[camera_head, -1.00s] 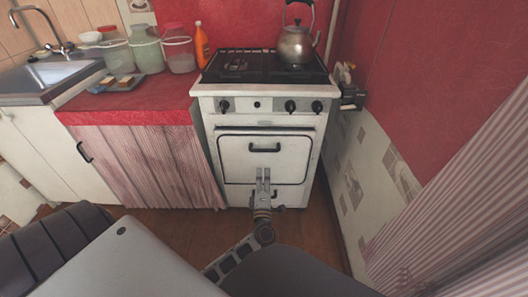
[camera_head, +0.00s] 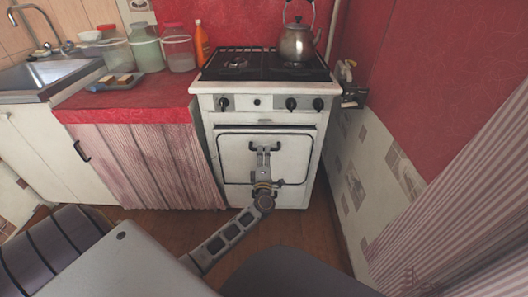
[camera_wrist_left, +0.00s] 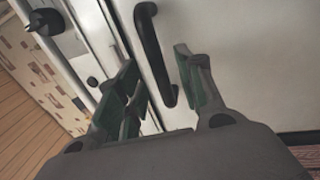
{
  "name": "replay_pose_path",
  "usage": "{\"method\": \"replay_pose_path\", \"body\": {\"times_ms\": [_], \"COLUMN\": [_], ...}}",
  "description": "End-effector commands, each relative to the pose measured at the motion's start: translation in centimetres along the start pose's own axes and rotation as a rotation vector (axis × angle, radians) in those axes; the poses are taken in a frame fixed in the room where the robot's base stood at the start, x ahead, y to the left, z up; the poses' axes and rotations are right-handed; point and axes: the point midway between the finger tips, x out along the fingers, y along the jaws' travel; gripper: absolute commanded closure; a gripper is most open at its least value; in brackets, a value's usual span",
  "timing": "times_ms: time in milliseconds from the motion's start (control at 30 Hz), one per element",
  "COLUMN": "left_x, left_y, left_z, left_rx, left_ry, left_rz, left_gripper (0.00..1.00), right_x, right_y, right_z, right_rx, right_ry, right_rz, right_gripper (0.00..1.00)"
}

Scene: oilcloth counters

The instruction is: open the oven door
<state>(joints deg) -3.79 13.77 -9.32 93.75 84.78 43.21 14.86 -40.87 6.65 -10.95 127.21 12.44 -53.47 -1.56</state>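The oven door (camera_head: 232,166) is a white panel with a dark outline on the front of the white stove, and it is shut. Its black bar handle (camera_head: 281,148) is near the top of the door, partly covered by my left gripper (camera_head: 264,153). In the left wrist view the handle (camera_wrist_left: 150,40) runs down between the spread fingers of my left gripper (camera_wrist_left: 158,68). The fingers are open, one on each side of the handle's near end, with visible gaps. My right gripper is not in view.
A metal kettle (camera_head: 297,41) stands on the black hob (camera_head: 262,65) above a row of knobs (camera_head: 291,104). A striped curtain (camera_head: 150,165) hangs left of the stove. A tiled wall (camera_head: 365,165) is close on the right. The wooden floor (camera_head: 310,232) before the stove is clear.

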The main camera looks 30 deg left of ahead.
Motion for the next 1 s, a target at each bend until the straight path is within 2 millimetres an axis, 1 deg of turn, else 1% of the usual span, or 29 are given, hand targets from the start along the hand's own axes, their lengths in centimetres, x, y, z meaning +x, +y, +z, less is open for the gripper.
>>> {"method": "replay_pose_path", "body": {"times_ms": [100,300,500,767,1000], "left_x": [1.3,2.7,3.2,3.2,3.2], "left_y": [0.0,0.0,0.1,0.1,0.0], "left_z": [0.0,0.0,0.0,0.0,0.0], "left_rx": [0.001,0.0,0.0,0.0,0.0], "left_ry": [0.001,0.001,0.0,0.0,0.0], "left_rz": [0.002,0.001,0.001,0.001,0.001], "left_gripper": [0.63,0.63,0.63,0.63,0.94], "right_x": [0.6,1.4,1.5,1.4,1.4], "right_y": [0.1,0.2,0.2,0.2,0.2], "right_z": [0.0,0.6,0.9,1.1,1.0], "right_rx": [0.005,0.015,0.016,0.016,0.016], "right_ry": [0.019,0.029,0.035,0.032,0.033], "right_rz": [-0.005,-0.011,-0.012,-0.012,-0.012], "right_gripper": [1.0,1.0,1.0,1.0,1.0]}}
